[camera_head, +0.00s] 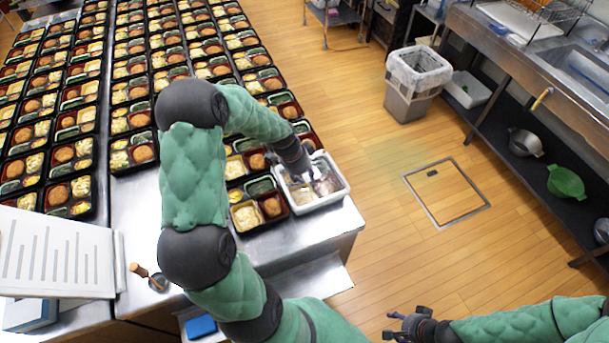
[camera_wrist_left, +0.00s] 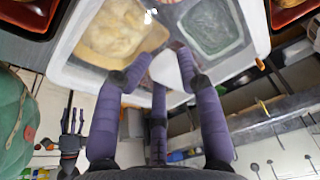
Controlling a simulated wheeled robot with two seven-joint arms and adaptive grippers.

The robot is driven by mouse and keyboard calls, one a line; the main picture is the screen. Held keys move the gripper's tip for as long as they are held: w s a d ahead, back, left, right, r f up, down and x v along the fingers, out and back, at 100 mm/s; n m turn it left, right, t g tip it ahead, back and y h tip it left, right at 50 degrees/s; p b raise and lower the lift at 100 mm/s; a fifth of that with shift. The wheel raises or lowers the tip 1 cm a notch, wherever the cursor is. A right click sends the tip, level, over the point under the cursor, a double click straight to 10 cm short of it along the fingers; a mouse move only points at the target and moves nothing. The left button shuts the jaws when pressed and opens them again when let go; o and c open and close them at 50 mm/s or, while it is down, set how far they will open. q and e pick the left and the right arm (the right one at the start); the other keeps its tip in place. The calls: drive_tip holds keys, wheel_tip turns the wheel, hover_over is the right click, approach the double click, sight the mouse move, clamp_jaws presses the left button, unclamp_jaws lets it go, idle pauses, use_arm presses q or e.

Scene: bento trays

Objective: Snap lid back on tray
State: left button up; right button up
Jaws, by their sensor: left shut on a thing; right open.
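A white-rimmed tray (camera_head: 336,194) sits at the table's right corner. In the left wrist view the same white rim (camera_wrist_left: 72,40) surrounds beige food and a grey-green compartment, which look covered by something clear. My left gripper (camera_head: 306,178) reaches down over this tray. In the left wrist view its purple fingers (camera_wrist_left: 166,66) close around a small whitish piece at the tray's near edge. I cannot tell whether that piece is part of a lid or whether a lid is seated. My right gripper (camera_head: 396,326) is open and empty, low over the floor, away from the table.
Many black bento trays (camera_head: 133,155) with food cover the table to the left and behind. A white slotted board (camera_head: 60,250) stands at the left front. A grey bin (camera_head: 410,95) and a sink counter (camera_head: 540,60) are at the right. The floor between is clear.

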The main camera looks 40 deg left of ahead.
use_arm(q)
drive_tip(key=shift+f+b, duration=0.45)
drive_tip(key=shift+f, duration=0.25)
drive_tip(key=shift+f, duration=0.1)
drive_tip(key=shift+c, duration=0.5)
drive_tip(key=shift+d+f+b, duration=0.1)
drive_tip(key=shift+f+b, duration=0.05)
drive_tip(key=shift+b, duration=0.25)
drive_tip(key=o, duration=1.9)
drive_tip(key=shift+c, duration=0.2)
